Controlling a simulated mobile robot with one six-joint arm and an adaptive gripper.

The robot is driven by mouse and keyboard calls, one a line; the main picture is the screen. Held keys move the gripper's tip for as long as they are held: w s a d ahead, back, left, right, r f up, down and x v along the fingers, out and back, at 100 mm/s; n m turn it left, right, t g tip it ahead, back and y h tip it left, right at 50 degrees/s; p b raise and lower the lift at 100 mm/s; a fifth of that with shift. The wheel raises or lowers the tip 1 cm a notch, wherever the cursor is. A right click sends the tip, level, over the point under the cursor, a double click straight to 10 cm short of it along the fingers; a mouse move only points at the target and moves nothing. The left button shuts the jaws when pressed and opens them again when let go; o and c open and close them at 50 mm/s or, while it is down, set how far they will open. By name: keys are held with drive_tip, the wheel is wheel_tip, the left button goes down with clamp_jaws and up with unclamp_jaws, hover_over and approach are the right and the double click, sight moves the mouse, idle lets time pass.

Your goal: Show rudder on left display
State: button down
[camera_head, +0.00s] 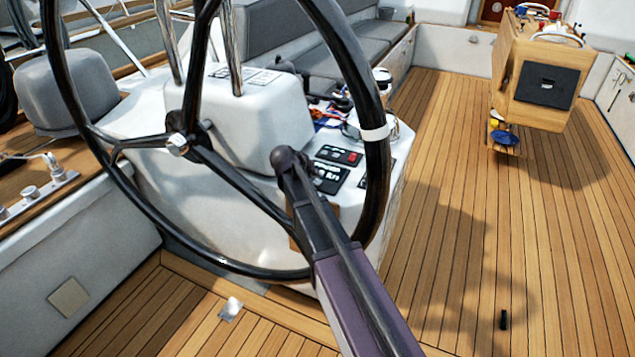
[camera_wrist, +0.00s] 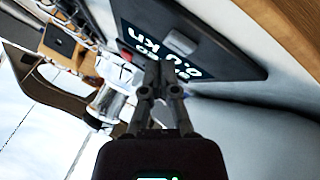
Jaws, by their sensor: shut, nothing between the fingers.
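In the wrist view, a dark display (camera_wrist: 185,35) fills the top, with large white text that seems to read 0.0 KN, seen rotated. A smaller line near my fingertips looks like a speed label; I see no rudder reading. My gripper (camera_wrist: 160,68) is shut and empty, its fingertips in front of the display's near edge; I cannot tell whether they touch. In the head view, a black panel with white text (camera_head: 330,177) sits on the white console beside my arm, partly covered by it. My gripper is hidden there behind my arm. I cannot tell which display is the left one.
A large black steering wheel (camera_head: 62,85) stands between the head camera and the console (camera_head: 240,125), and my arm reaches across its rim. A wooden table (camera_head: 515,70) stands far right. The deck between is mostly clear.

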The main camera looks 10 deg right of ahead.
sight(317, 182)
drive_tip(key=shift+f, duration=0.1)
idle(0.6)
drive_tip(key=shift+f+b, duration=0.35)
drive_tip(key=shift+b, duration=0.1)
drive_tip(key=shift+f+b, duration=0.45)
idle(0.9)
drive_tip(key=shift+r, duration=0.2)
drive_tip(key=shift+r+p, duration=0.75)
drive_tip(key=shift+p, duration=0.15)
drive_tip(key=shift+r+p, duration=2.5)
drive_tip(key=shift+p, duration=0.05)
idle(0.4)
